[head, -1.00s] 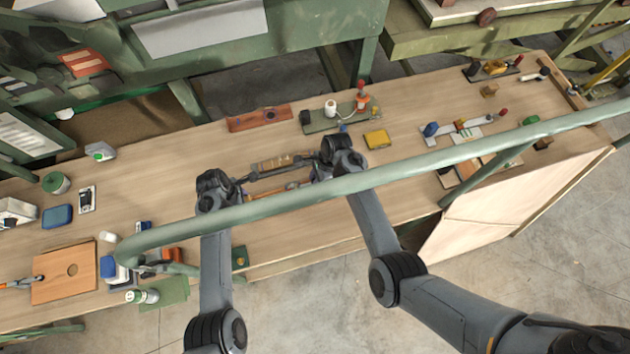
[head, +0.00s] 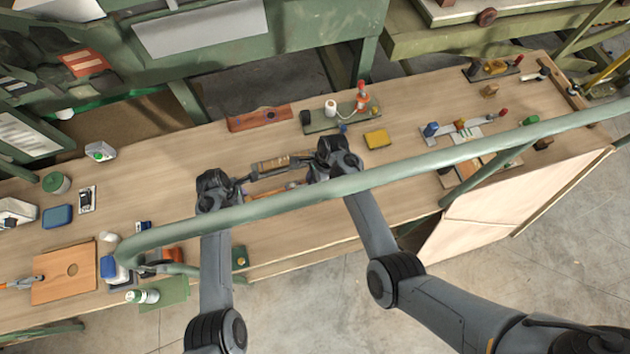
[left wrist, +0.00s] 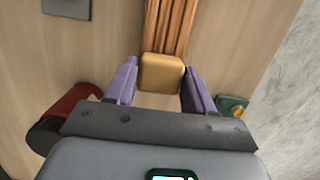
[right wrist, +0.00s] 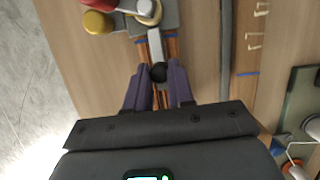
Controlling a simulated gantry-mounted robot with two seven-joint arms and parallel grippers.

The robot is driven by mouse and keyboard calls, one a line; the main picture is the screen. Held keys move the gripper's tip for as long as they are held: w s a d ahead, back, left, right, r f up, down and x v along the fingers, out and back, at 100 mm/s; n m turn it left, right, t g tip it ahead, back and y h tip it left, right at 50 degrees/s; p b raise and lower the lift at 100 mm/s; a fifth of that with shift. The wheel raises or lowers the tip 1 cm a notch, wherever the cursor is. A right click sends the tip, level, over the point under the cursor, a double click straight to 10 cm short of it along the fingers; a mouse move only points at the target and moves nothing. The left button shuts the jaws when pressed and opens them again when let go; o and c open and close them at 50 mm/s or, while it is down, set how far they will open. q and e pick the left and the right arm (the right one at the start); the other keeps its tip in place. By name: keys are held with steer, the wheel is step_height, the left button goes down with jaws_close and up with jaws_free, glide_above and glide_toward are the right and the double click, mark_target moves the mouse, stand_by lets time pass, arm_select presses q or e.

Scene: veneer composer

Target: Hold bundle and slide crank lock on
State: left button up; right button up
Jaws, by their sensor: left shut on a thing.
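In the left wrist view a bundle of thin reddish-brown strips (left wrist: 172,25) ends in a golden-brown block (left wrist: 162,72). The purple fingers of my left gripper (left wrist: 160,76) are shut on this block, one on each side. In the right wrist view a grey lever with a black knob (right wrist: 157,45), which looks like the crank lock, lies over the strips. The fingertips of my right gripper (right wrist: 159,72) sit on either side of the knob; whether they press on it is unclear.
The green rail (head: 420,160) crosses in front of the workbench (head: 340,225).

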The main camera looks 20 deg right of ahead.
steer(key=o, duration=0.5)
steer(key=shift+d+r, duration=0.2)
steer(key=shift+r, duration=0.4)
steer(key=shift+d+r, duration=0.75)
steer(key=shift+r, duration=0.1)
steer(key=d, duration=1.1)
steer(key=shift+w, duration=0.2)
